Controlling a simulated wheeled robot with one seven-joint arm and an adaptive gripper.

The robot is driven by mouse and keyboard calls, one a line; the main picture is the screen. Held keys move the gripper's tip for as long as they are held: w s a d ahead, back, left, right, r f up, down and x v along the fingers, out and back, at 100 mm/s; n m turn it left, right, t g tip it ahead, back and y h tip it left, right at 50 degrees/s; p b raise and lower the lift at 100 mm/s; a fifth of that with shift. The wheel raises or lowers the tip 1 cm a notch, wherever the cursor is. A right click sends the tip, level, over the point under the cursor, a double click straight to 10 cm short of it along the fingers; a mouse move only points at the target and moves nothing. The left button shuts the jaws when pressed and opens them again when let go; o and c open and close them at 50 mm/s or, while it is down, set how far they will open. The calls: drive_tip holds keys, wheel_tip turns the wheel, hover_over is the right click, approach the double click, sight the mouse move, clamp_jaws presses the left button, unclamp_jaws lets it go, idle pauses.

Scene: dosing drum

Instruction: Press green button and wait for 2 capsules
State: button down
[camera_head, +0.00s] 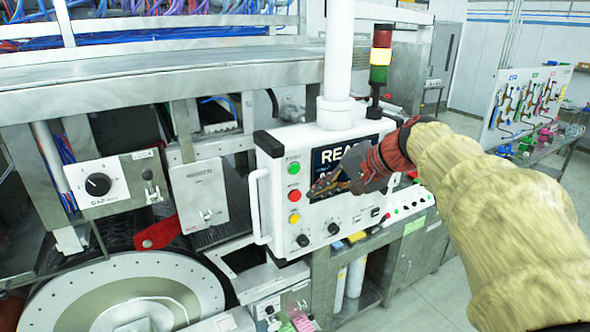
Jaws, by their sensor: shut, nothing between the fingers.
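The white control panel (270,215) hangs from a white post in the middle of the head view. Its green button (294,169) is at the top of a column, above a red button (294,195) and a yellow button (294,218). My gripper (318,190) is in front of the panel's dark screen (335,152), to the right of the button column, and covers part of the screen. Its fingers are shut and hold nothing. It appears apart from the green button; its exact distance from the panel is unclear. I see no capsules.
A large round metal drum disc (185,280) is at the lower left. A red handle (157,233) and a box with a black knob (98,184) are at left. A signal tower (379,62) rises behind the panel. Open floor (440,300) lies to the right.

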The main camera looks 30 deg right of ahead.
sight(300, 174)
drive_tip(key=shift+w+a+p, duration=0.15)
drive_tip(key=shift+w+p, duration=1.1)
drive_tip(key=shift+w, duration=2.85)
drive_tip(key=shift+w, duration=0.15)
drive_tip(key=shift+w, duration=0.3)
